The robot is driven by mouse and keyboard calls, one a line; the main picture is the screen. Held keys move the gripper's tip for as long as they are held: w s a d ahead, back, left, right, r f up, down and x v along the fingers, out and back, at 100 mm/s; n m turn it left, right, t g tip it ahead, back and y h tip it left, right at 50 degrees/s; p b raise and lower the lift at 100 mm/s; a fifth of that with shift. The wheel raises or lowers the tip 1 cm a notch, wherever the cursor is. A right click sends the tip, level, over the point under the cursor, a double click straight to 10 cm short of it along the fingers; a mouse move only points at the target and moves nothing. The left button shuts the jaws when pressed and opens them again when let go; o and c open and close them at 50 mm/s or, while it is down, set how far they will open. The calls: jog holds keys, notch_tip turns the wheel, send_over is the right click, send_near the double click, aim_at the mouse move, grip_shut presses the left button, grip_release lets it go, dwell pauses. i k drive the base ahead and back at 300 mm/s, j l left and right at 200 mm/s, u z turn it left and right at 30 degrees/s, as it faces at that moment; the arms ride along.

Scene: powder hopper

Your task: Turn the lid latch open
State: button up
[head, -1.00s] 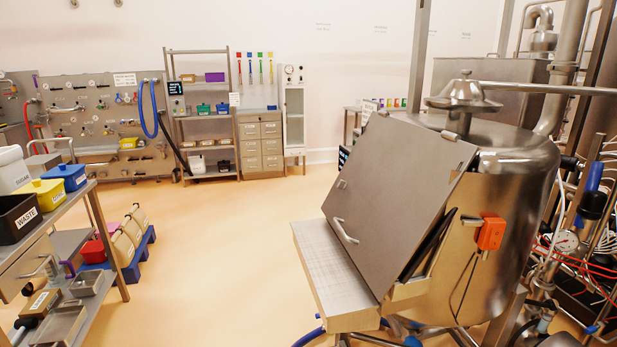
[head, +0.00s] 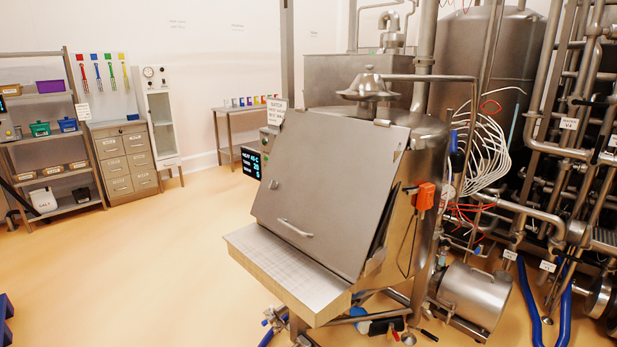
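The powder hopper's sloped steel lid (head: 325,185) lies tilted on the hopper near the middle of the head view. It has a bar handle (head: 296,228) along its lower part and a small round fitting (head: 277,184) at its left side. I cannot tell whether that fitting is the latch. A dark gap shows along the lid's right edge. An orange box (head: 424,196) is on the hopper's right side. My gripper is not in view.
A pale ledge (head: 285,275) juts out in front of the lid. Pipes and hoses (head: 565,190) and a steel motor (head: 474,294) crowd the right side. A shelf rack (head: 52,130) and drawer cabinet (head: 124,162) stand at the back left. The floor (head: 150,270) at left is clear.

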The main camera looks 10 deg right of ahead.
aim_at(273, 184)
jog(key=i+j, duration=0.3)
jog(key=i, duration=0.15)
jog(key=i+j+u, duration=0.15)
jog(key=i+j, duration=0.45)
jog(key=i, duration=0.35)
jog(key=i+j+u, duration=0.1)
jog(key=i+j, duration=0.2)
jog(key=i, duration=0.15)
